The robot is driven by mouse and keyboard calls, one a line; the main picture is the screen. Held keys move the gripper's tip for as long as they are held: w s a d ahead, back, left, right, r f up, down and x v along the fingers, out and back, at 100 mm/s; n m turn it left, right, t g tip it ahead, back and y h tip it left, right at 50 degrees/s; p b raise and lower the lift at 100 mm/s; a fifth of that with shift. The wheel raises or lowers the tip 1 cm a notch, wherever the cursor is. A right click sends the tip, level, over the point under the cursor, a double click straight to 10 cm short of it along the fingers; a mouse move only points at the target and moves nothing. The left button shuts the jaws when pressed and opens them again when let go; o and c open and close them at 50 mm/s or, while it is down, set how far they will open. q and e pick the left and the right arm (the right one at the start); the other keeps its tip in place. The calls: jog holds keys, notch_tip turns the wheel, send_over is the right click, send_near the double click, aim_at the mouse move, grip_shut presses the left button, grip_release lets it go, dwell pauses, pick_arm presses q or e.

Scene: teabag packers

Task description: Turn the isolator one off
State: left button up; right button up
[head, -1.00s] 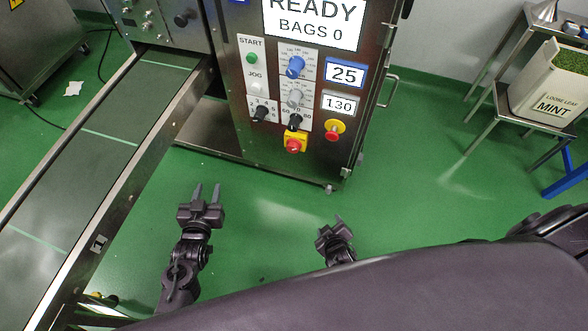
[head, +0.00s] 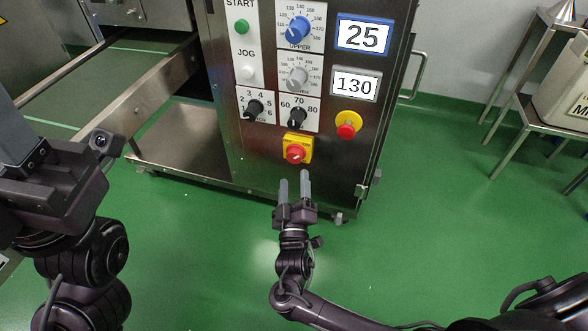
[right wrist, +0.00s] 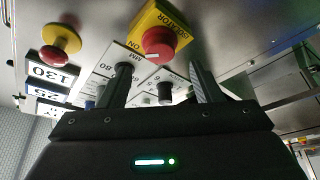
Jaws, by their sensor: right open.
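The isolator (head: 297,148) is a red round knob on a yellow plate, low on the steel machine's control panel. In the right wrist view it shows upside down (right wrist: 163,41), with "ISOLATOR" and "ON" on its plate. My right gripper (head: 294,180) is open and empty, just below the isolator in the head view, fingers pointing up toward the panel. In the right wrist view its fingers (right wrist: 159,76) are apart, with the knob beyond them. My left gripper (head: 12,125) is large at the left edge, partly cut off.
Above the isolator are two black selector knobs (head: 297,117), (head: 254,108), with grey and blue dials higher up. A red emergency button (head: 348,124) on a yellow base is to the right. A conveyor frame (head: 150,90) stands left. Green floor (head: 400,230) is clear at right.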

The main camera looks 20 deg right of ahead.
aim_at(294, 159)
jog(key=b+x, duration=0.1)
jog(key=x, duration=0.5)
jog(key=shift+w+d+b, duration=0.1)
jog(key=shift+w+b, duration=0.15)
jog(key=shift+b, duration=0.15)
jog(key=shift+r, duration=0.1)
jog(key=c, duration=1)
